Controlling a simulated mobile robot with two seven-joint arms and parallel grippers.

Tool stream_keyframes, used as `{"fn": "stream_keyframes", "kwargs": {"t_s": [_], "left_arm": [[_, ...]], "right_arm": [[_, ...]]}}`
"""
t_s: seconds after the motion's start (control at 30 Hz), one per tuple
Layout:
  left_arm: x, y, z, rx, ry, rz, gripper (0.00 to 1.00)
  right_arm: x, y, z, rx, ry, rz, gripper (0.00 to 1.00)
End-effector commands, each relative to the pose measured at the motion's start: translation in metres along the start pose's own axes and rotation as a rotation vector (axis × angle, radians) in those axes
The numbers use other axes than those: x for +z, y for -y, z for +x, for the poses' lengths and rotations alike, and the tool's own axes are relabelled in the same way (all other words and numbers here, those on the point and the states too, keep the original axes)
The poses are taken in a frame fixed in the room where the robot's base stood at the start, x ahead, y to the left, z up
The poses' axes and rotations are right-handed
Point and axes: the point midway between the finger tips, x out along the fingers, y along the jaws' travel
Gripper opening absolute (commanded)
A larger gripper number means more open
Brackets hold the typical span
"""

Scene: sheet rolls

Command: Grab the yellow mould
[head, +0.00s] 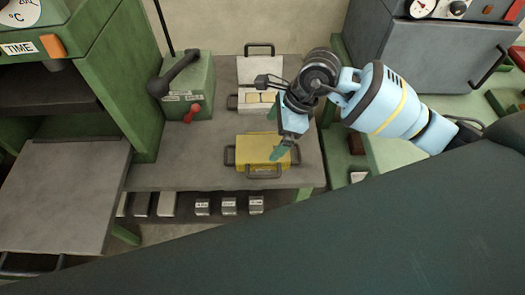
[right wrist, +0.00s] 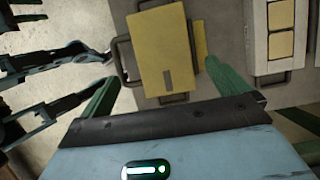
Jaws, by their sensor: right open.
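The yellow mould (head: 262,146) lies on the grey table, with dark handles around its sides. In the right wrist view, the yellow mould (right wrist: 165,50) shows its flat yellow top with a small dark slot. My right gripper (head: 276,133) is over the mould's right part in the head view. In the right wrist view my right gripper (right wrist: 161,87) is open, with its two green fingers spread wide and nothing between the tips. The mould lies beyond the fingertips in that view, and I cannot tell whether they touch it. My left gripper does not show.
An open pale mould (head: 255,100) with yellowish blocks stands behind the yellow one. A green box with a black lever (head: 187,90) is at the table's back left. Several metal blocks (head: 167,204) sit on a lower shelf. The table's front left is clear.

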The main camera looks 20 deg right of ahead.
Motion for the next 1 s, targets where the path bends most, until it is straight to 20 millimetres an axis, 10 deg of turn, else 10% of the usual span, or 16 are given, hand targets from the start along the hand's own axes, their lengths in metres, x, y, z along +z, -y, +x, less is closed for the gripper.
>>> {"fn": "stream_keyframes", "kwargs": {"t_s": [1.0], "left_arm": [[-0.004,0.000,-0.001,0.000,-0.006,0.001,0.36]], "right_arm": [[-0.004,0.004,0.075,0.002,0.003,-0.001,1.00]]}}
